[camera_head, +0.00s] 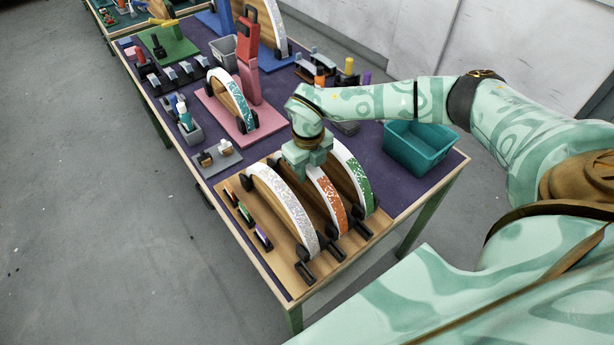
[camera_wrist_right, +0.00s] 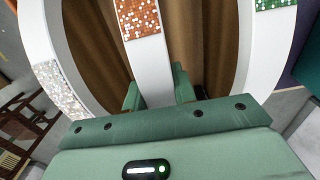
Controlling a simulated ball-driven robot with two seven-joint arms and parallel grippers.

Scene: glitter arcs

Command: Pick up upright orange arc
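The upright orange arc (camera_head: 330,193) is a white band with an orange glitter patch and wooden sides. It stands in the wooden rack between a silver glitter arc (camera_head: 285,203) and a green glitter arc (camera_head: 355,172). My right gripper (camera_head: 310,163) is at its top, with a finger on each side. In the right wrist view the fingers (camera_wrist_right: 158,92) sit close against both sides of the orange arc (camera_wrist_right: 140,18) and look shut on it. The band partly hides the fingers. My left gripper is not in view.
The silver arc (camera_wrist_right: 60,88) and green arc (camera_wrist_right: 270,28) flank the gripper closely. A teal bin (camera_head: 418,150) stands to the right. A pink stand with another arc (camera_head: 235,98) is behind. Small colored pieces (camera_head: 247,213) lie along the rack's left edge.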

